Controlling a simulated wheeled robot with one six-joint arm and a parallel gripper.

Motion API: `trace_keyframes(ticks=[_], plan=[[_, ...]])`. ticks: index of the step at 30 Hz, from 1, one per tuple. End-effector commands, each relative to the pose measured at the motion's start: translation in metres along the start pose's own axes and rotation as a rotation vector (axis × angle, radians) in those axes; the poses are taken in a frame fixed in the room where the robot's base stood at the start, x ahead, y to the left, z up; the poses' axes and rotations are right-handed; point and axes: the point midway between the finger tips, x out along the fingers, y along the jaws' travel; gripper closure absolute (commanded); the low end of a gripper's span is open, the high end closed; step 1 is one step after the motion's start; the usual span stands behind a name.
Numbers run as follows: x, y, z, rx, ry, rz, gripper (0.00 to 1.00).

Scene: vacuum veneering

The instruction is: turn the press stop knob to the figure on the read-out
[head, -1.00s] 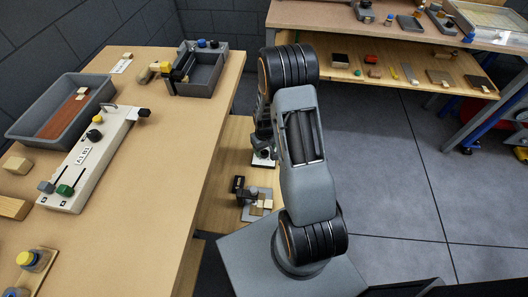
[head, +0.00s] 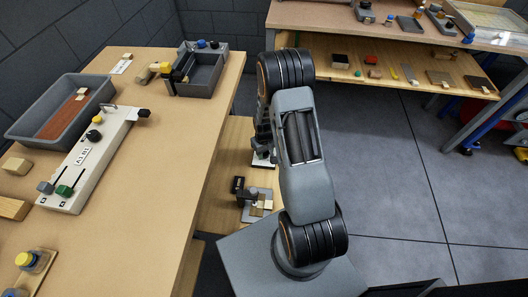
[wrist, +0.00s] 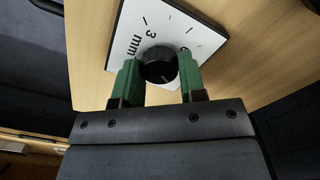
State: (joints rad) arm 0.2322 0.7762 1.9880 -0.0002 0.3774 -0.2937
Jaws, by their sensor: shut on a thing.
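In the wrist view the black round stop knob (wrist: 159,66) stands on a white dial plate (wrist: 128,38) with tick marks, a "3", "mm" and another figure partly covered by a finger. My gripper (wrist: 158,64) has its green fingers on both sides of the knob, shut on it. A small pale mark shows at the knob's edge toward my gripper. In the head view my arm hides most of the gripper and the knob; part of the white plate (head: 262,161) shows on the low wooden shelf. I cannot make out a read-out figure.
A small black-and-grey device (head: 240,190) stands on the shelf near the plate. The bench (head: 150,180) at left holds a grey tray (head: 30,122), a white lettered panel (head: 75,180) and a grey box (head: 205,85). Open floor (head: 390,170) lies at right.

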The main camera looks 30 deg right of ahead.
Motion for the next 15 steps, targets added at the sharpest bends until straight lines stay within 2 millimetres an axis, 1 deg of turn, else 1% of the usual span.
trace_keyframes(ticks=[1, 3, 4, 10, 15], plan=[[-0.0001, 0.0, 0.0, 0.0, 0.0, 0.0, 0.79], [-0.0001, 0.0, 0.0, 0.0, 0.0, 0.0, 0.86], [-0.0002, -0.0035, -0.0003, -0.002, 0.0, 0.0, 0.86], [0.0003, -0.0006, 0.0, 0.022, -0.001, 0.0, 0.86], [0.0009, 0.0003, 0.0004, 0.101, -0.001, 0.0, 0.86]])
